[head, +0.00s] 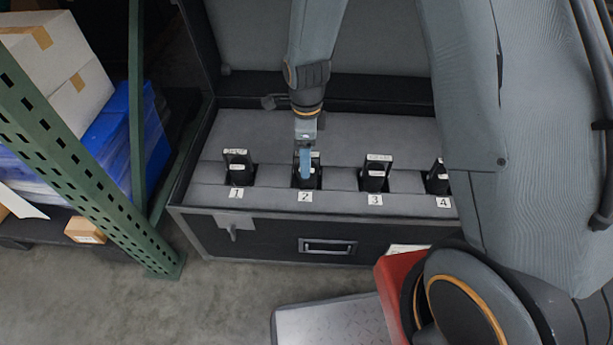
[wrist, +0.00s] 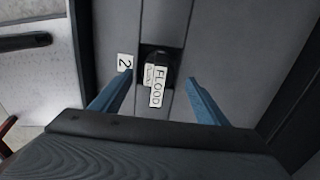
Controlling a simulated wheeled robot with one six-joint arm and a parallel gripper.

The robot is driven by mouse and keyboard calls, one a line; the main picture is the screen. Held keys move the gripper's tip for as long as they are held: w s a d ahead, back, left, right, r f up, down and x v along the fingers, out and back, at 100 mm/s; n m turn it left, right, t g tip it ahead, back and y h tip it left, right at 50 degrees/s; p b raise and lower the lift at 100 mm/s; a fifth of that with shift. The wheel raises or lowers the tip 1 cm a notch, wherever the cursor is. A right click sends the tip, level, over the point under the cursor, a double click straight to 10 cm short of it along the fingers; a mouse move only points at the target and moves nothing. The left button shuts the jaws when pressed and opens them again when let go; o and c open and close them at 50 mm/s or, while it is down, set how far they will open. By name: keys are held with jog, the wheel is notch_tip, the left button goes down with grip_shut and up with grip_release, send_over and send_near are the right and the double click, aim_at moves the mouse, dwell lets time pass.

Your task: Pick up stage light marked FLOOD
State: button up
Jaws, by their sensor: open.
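The stage light marked FLOOD (wrist: 160,78) sits in the foam slot beside the number 2 label (wrist: 125,62) in the wrist view. It is black with a white FLOOD label on top. In the head view the slot 2 light (head: 313,180) is partly hidden by my gripper. My gripper (head: 304,176) points down over slot 2. In the wrist view its two blue fingers (wrist: 158,92) are open and spread apart, one on each side of the light in the picture. I cannot tell how far the tips are above it.
Similar black lights stand in slot 1 (head: 238,168), slot 3 (head: 375,174) and slot 4 (head: 437,178) of the foam-lined case (head: 268,222). The case's raised lid (head: 252,50) stands behind. A green rack post (head: 75,150) is at the left.

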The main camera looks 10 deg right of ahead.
jog(key=f+b, duration=0.1)
jog(key=f, duration=0.4)
jog(key=shift+s+f, duration=0.15)
jog(key=shift+s, duration=0.05)
jog(key=c, duration=1.7)
